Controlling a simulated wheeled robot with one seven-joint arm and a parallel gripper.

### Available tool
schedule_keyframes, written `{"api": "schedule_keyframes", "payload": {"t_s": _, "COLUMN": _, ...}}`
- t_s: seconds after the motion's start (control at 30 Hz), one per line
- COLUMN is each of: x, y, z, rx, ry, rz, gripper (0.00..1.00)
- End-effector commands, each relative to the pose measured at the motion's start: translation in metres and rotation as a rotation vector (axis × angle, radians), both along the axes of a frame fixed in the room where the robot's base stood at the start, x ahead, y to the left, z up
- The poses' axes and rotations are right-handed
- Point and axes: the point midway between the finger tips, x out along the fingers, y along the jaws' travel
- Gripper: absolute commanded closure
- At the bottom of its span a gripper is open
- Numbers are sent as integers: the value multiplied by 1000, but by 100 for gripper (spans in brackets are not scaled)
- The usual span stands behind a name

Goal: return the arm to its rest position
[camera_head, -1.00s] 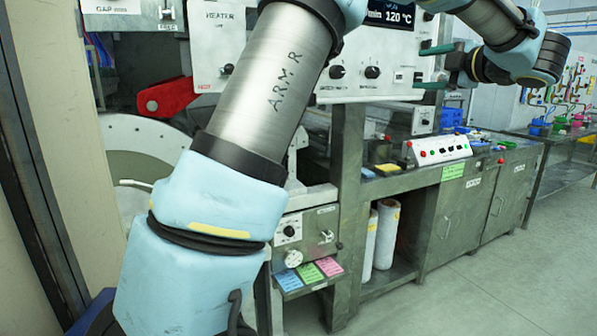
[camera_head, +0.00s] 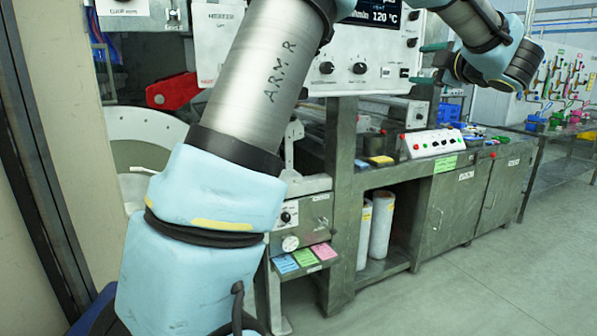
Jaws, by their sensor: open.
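My arm rises from the lower left, bends at the top edge and comes back down at the upper right. My gripper (camera_head: 429,63) is at the end of it, pointing left. Its two dark green fingers are apart, with nothing seen between them. They appear in front of the right edge of the white control panel (camera_head: 352,69); I cannot tell how far apart in depth they are. The elbow part of my arm is cut off by the top edge.
A metal workbench (camera_head: 400,188) with a white button box (camera_head: 432,143) stands below the gripper. A red lever (camera_head: 172,92) and a pale round drum face (camera_head: 147,128) are at the left, partly behind my arm. The floor (camera_head: 470,285) at lower right is clear.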

Motion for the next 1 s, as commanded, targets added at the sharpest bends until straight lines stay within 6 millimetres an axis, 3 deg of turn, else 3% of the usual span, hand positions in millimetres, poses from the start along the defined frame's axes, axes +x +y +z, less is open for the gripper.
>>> {"api": "schedule_keyframes", "payload": {"t_s": 0.2, "x": 28, "y": 11, "z": -9, "rx": 138, "ry": -10, "rz": -143, "gripper": 25}}
{"api": "schedule_keyframes", "payload": {"t_s": 0.33, "x": 44, "y": 23, "z": -26, "rx": 263, "ry": 14, "rz": -261, "gripper": 25}}
{"api": "schedule_keyframes", "payload": {"t_s": 0.47, "x": 54, "y": 49, "z": -66, "rx": 453, "ry": 100, "rz": -421, "gripper": 25}}
{"api": "schedule_keyframes", "payload": {"t_s": 0.53, "x": 53, "y": 74, "z": -101, "rx": 573, "ry": 190, "rz": -520, "gripper": 25}}
{"api": "schedule_keyframes", "payload": {"t_s": 0.67, "x": 28, "y": 130, "z": -173, "rx": 764, "ry": 404, "rz": -692, "gripper": 25}}
{"api": "schedule_keyframes", "payload": {"t_s": 0.77, "x": -3, "y": 175, "z": -221, "rx": 862, "ry": 576, "rz": -799, "gripper": 25}}
{"api": "schedule_keyframes", "payload": {"t_s": 0.9, "x": -60, "y": 240, "z": -275, "rx": 952, "ry": 820, "rz": -930, "gripper": 25}}
{"api": "schedule_keyframes", "payload": {"t_s": 1.0, "x": -105, "y": 282, "z": -304, "rx": 986, "ry": 989, "rz": -1013, "gripper": 25}}
